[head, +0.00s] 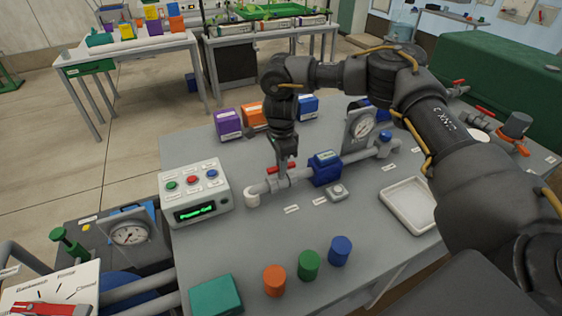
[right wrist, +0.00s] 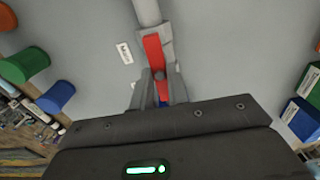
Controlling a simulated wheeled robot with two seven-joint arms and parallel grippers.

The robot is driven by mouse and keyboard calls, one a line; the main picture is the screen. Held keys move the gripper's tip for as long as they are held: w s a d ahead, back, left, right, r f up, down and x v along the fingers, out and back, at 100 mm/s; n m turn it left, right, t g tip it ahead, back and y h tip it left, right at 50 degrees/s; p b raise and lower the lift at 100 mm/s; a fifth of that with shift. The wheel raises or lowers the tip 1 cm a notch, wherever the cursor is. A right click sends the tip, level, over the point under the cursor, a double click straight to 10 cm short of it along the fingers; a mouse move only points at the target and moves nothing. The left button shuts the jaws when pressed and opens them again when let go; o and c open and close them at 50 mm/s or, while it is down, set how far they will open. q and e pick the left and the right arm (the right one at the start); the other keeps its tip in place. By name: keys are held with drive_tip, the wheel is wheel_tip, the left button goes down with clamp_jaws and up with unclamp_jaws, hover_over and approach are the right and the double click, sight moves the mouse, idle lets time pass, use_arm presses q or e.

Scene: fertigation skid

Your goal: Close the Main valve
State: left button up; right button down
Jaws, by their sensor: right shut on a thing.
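The valve with a red lever handle (head: 273,169) sits on the grey pipe (head: 299,175) on the bench, between the white elbow and a blue block. My right gripper (head: 286,163) reaches down from above and is shut on this handle. In the right wrist view the red handle (right wrist: 153,52) runs roughly along the pipe (right wrist: 147,11), and the fingers (right wrist: 160,88) close around its near part. A small label (right wrist: 124,52) lies beside it; its text is too small to read surely. My left gripper is not in view.
A control box (head: 195,190) with coloured buttons and a green display stands left of the valve. A blue block (head: 325,168) and a gauge (head: 360,128) are to the right. Orange, green and blue cylinders (head: 308,265) stand in front. A white tray (head: 409,204) lies at right.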

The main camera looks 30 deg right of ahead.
drive_tip(key=m+p, duration=0.2)
drive_tip(key=m, duration=0.3)
drive_tip(key=m+p, duration=0.1)
drive_tip(key=m, duration=0.3)
drive_tip(key=shift+r+p, duration=0.15)
drive_tip(key=shift+p, duration=0.15)
drive_tip(key=m+p, duration=0.2)
drive_tip(key=m, duration=0.2)
drive_tip(key=shift+m, duration=0.3)
drive_tip(key=shift+m+p, duration=1.2)
drive_tip(key=shift+m, duration=0.8)
drive_tip(key=c, duration=1.4)
unclamp_jaws()
drive_tip(key=shift+o, duration=0.2)
wheel_tip(320, 180, up, 10)
drive_tip(key=shift+r, duration=0.25)
